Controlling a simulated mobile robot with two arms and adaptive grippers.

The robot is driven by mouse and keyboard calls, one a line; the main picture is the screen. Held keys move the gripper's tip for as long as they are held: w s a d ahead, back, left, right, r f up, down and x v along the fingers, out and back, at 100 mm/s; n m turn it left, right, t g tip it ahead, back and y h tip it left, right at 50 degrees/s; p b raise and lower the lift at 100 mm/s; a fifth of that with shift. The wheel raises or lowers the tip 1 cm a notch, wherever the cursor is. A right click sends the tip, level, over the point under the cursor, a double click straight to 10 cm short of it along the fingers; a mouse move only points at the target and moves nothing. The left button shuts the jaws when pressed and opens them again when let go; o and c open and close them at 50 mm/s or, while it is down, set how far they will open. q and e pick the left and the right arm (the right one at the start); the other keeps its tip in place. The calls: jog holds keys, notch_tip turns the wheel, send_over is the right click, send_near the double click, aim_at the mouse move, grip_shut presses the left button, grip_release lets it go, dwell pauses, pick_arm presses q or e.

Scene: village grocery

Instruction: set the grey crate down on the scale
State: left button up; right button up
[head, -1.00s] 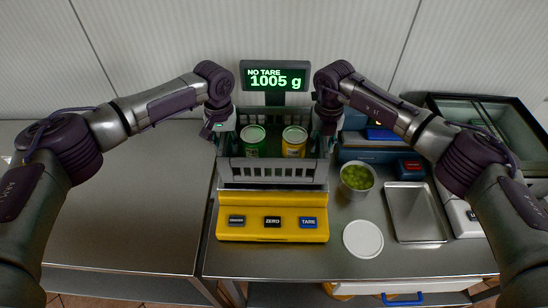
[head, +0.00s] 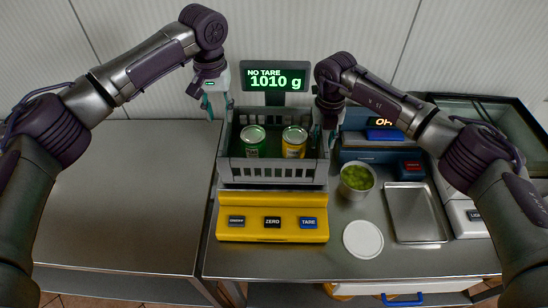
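The grey crate (head: 272,173) stands upright on the yellow scale (head: 272,202) and holds a green can (head: 253,142) and a yellow can (head: 294,141). The scale's display (head: 275,77) reads "NO TARE" and 1010 g. My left gripper (head: 217,106) is open and empty, above and just left of the crate's left wall, apart from it. My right gripper (head: 324,138) is at the crate's right wall, with its fingers around the top edge. Whether these fingers press on the wall is not clear.
Right of the scale are a container of green pieces (head: 357,180), a white round lid (head: 363,239), a metal tray (head: 413,212) and a blue device (head: 380,148). A glass-topped case (head: 510,125) stands at the far right. The left counter (head: 120,200) is bare.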

notch_tip(320, 180, up, 10)
jog(key=shift+f, duration=0.1)
